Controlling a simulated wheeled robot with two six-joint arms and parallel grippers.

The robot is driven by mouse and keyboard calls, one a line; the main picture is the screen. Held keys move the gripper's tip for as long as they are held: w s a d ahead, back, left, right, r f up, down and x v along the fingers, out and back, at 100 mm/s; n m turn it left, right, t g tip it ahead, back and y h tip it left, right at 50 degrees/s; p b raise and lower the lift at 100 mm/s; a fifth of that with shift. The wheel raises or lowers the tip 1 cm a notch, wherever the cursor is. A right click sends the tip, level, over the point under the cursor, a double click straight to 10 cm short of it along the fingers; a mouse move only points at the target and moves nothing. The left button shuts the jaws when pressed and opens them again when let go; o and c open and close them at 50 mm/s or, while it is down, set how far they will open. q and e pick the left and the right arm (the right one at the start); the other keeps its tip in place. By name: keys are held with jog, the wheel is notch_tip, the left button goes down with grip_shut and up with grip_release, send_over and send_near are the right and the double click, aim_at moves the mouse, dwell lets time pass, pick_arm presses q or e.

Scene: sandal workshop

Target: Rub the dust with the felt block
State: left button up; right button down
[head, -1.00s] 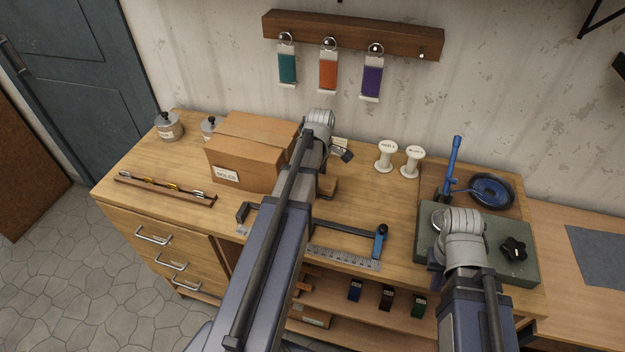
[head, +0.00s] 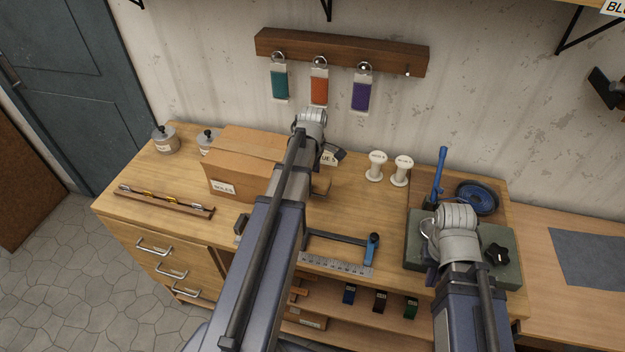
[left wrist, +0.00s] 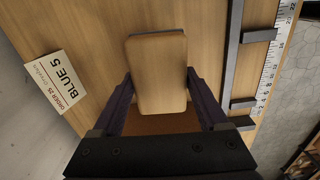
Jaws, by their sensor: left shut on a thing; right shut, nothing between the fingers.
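My left gripper (left wrist: 160,95) is shut on the felt block (left wrist: 157,75), a pale wooden block with rounded corners and a dark strip along its top edge in the left wrist view. It is over the bench top. In the head view my left arm covers most of this gripper, and a brown edge that may be the block (head: 322,186) shows beside it. My right gripper (head: 440,255) is shut and empty above the grey-green slab (head: 415,245); its fingertips are mostly hidden by my arm. I cannot make out the dust in either view.
A cardboard box (head: 226,178) stands left of my left arm. A steel ruler and a dark frame (head: 340,238) lie at the bench front. Two white spools (head: 376,166) and a blue-handled tool (head: 439,178) stand further right.

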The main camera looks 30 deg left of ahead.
aim_at(313, 178)
pick_arm(q)
jog(key=shift+r, duration=0.3)
notch_tip(313, 178, up, 3)
jog(key=p, duration=0.3)
jog(key=shift+f, duration=0.1)
jog(key=shift+f, duration=0.1)
dwell(0.4)
